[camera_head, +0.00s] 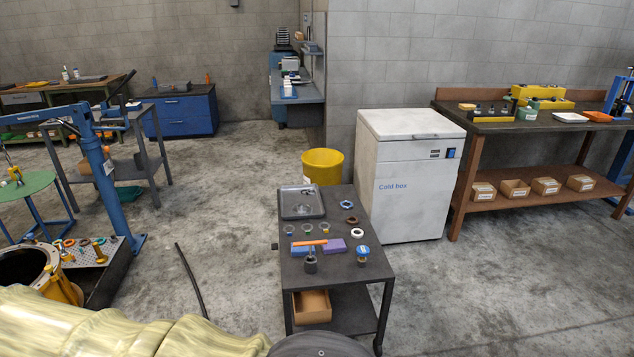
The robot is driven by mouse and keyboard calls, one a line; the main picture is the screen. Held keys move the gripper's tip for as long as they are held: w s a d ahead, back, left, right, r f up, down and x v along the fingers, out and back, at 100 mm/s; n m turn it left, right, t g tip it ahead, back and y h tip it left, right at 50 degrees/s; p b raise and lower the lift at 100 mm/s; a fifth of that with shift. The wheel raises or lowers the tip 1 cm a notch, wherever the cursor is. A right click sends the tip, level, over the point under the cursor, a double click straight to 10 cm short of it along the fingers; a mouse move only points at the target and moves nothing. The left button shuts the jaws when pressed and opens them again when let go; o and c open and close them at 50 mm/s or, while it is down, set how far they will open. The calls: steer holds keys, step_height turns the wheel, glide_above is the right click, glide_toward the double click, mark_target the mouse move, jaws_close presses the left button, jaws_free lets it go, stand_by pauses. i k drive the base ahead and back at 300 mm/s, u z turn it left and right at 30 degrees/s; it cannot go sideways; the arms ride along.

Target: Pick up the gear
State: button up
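I cannot tell for sure which thing is the gear. Several small round parts lie on the dark cart (290,262) in the middle. Among them are a dark brown ring (351,220), a ring with a blue-white centre (347,204) and a white ring (357,233); any teeth are too small to make out. More small round parts stand on a grey perforated plate (105,252) at the left, beside a large open yellow-rimmed housing (62,285). My gripper is not in view.
The cart also bears a grey tray (288,214), a blue block (302,248), a purple block (336,245) and a blue-topped part (362,251). A yellow bin (323,166) and a white cold box (418,190) stand behind. A dark hose (190,280) lies left of the cart.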

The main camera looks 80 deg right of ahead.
mark_target(299, 209)
steer(key=z, duration=4.3)
steer(key=i, duration=1.25)
steer(key=u, duration=2.75)
